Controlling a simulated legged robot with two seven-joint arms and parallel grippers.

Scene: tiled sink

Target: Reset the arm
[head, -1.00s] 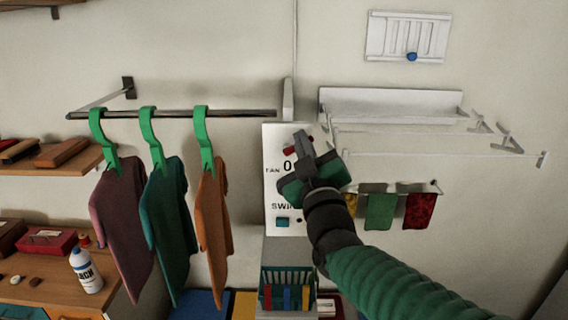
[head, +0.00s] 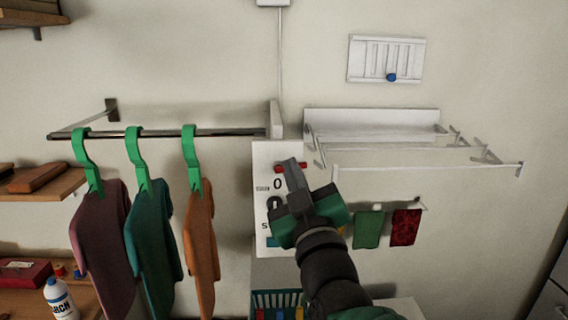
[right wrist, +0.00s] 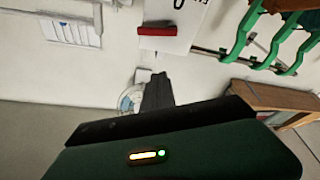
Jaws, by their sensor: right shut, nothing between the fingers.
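My right gripper (head: 293,178) is in the middle of the head view, its dark fingers shut and empty, pointing up. It stands in front of a white control panel (head: 262,160) with a red switch and printed text, and hides part of it. The red switch (right wrist: 157,31) and the panel also show in the right wrist view, beyond the shut fingers (right wrist: 157,88). I cannot tell from these views whether the fingertips touch the panel. My left gripper is not in view.
Green hangers with shirts (head: 200,235) hang from a rail (head: 230,132) to the left. A white wall rack (head: 400,160) is to the right, with cloths (head: 369,230) below it. A teal basket (head: 278,300) is below the panel. A bottle (head: 60,298) stands at lower left.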

